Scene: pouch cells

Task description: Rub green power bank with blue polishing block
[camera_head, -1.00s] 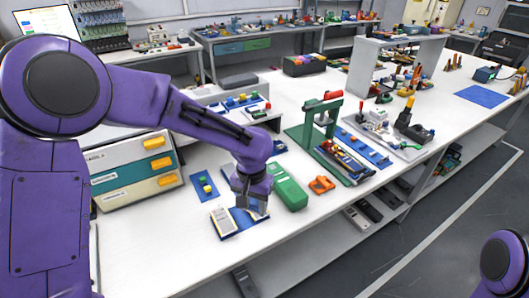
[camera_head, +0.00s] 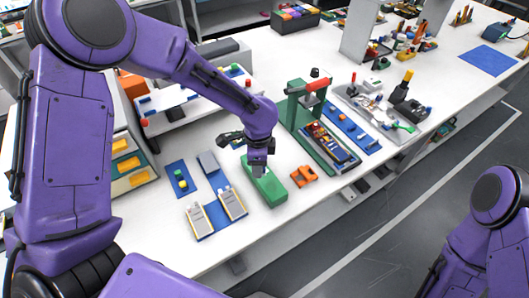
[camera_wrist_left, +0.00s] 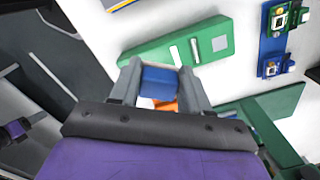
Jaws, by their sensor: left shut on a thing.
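The green power bank (camera_head: 269,192) lies on the white table. In the left wrist view the green power bank (camera_wrist_left: 178,45) is a long green body with pale patches on top, just beyond my fingertips. My left gripper (camera_head: 259,172) is over the power bank's far end in the head view. In the wrist view my left gripper (camera_wrist_left: 160,84) is shut on the blue polishing block (camera_wrist_left: 160,80). In the head view the block is too hidden to make out. I cannot tell whether it touches the power bank. My right gripper is not visible; only part of the right arm shows.
An orange part (camera_head: 303,176) lies just right of the power bank. A blue board (camera_head: 217,208) with two pale pouch cells is to its left. A green press-like frame (camera_head: 309,115) stands behind on the right. The table's front edge is close by.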

